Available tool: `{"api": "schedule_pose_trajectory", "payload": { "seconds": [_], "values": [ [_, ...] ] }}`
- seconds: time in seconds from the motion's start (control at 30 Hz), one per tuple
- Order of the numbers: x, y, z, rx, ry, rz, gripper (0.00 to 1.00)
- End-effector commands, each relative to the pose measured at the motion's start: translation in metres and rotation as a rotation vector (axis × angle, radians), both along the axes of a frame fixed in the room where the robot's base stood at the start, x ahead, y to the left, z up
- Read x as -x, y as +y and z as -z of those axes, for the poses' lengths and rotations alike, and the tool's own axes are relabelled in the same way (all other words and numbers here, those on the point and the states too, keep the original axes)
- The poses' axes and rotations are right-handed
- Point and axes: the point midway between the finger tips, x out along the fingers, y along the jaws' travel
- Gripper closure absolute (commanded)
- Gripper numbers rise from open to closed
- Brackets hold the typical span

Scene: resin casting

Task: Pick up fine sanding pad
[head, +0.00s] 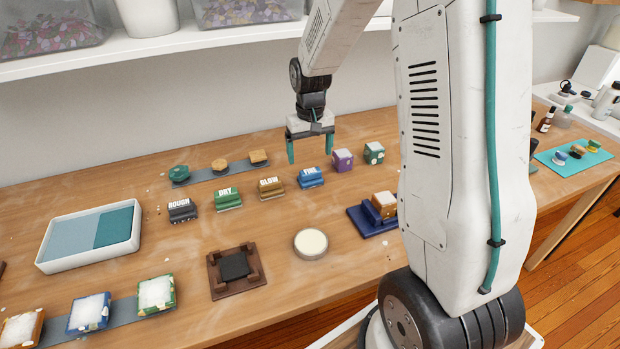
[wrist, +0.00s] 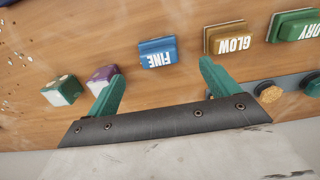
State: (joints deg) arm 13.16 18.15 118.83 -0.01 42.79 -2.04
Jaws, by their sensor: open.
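The fine sanding pad (head: 310,177) is a blue block with white "FINE" lettering, lying on the wooden table at the right end of a row of labelled pads. In the wrist view the blue pad (wrist: 157,53) lies beyond the fingertips, between them from side to side. My gripper (head: 311,150) is open and empty, with teal fingers pointing down above and behind the pad. In the wrist view my gripper (wrist: 160,82) shows both fingers spread wide, apart from the pad.
The glow pad (head: 271,188) is left of the fine pad, then the dry pad (head: 228,199) and rough pad (head: 182,210). A purple block (head: 342,160) and green block (head: 374,153) stand to the right. A round cream-topped disc (head: 311,243) lies in front.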

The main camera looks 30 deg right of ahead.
Motion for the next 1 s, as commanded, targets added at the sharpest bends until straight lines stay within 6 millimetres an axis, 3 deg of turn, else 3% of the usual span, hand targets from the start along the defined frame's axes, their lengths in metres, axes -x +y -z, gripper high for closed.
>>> {"api": "schedule_pose_trajectory", "payload": {
  "seconds": [0.7, 1.0],
  "values": [
    [-0.006, -0.005, 0.086, -0.001, 0.006, 0.006, 0.13],
    [-0.007, -0.005, 0.09, -0.001, 0.004, 0.006, 0.13]
  ]
}}
